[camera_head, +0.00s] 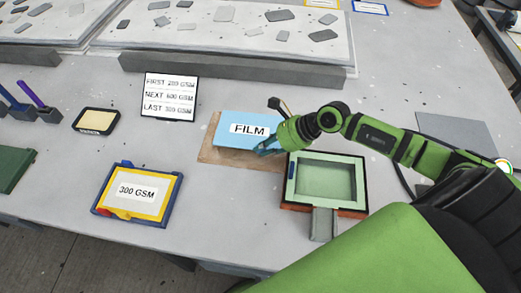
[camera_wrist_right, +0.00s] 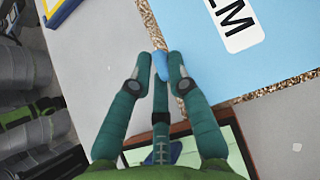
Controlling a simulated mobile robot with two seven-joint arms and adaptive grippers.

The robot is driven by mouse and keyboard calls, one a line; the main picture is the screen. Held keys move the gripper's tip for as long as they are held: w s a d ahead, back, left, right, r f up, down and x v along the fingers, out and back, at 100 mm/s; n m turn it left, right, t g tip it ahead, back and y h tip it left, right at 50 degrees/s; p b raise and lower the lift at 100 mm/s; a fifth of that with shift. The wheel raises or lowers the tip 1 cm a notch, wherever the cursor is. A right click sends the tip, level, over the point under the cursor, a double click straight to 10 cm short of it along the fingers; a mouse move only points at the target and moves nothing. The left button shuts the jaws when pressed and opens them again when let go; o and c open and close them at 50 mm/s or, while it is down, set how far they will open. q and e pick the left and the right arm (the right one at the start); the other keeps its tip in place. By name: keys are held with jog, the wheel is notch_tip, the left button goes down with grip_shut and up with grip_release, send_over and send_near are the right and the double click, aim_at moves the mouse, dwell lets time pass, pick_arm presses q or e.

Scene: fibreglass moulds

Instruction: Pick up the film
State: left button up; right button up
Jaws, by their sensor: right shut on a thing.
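The film is a light blue sheet (camera_head: 232,121) with a white FILM label, lying on a brown board (camera_head: 212,153) in the middle of the table. It also shows in the right wrist view (camera_wrist_right: 280,62) at the upper right. My right gripper (camera_head: 267,147) is at the film's near right edge. In the right wrist view its fingertips (camera_wrist_right: 161,68) are shut on a small blue piece that looks like part of the film; where it joins the sheet is unclear. My left gripper is not in view.
A green-lined tray (camera_head: 288,193) stands close below my right gripper. A yellow-and-blue framed 300 GSM pad (camera_head: 160,205) lies at the left front. An order sign (camera_head: 170,97) stands behind left. Large speckled slabs (camera_head: 236,35) line the back. Bare table lies between the pad and the board.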

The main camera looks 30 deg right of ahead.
jog(key=s+d+r+p, duration=0.1)
jog(key=s+r, duration=0.5)
jog(key=s, duration=0.3)
jog(key=shift+s+d+p, duration=0.35)
jog(key=shift+d+p, duration=0.05)
jog(key=shift+a+f, duration=0.1)
dwell(0.9)
